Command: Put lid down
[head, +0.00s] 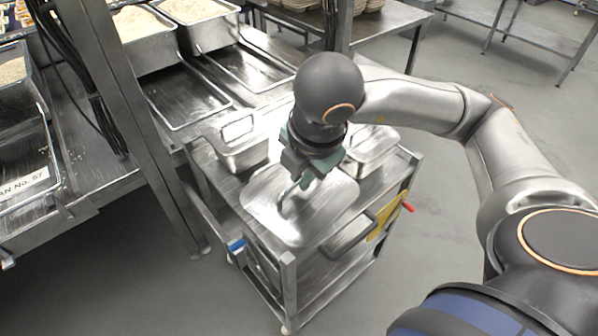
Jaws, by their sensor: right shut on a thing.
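A steel lid (315,212), a flat rounded rectangle, is over the front part of the cart top. My right gripper (297,187) is above it and shut on its handle. I cannot tell whether the lid rests on the cart or hangs just above it. My arm and wrist hide part of the lid's back edge. My left gripper is not in view.
The steel cart (290,262) holds a lidded container (243,152) at back left and another steel container (372,146) at back right. A steel counter with rice-filled pans (140,24) stands at the left. Open floor lies to the right.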

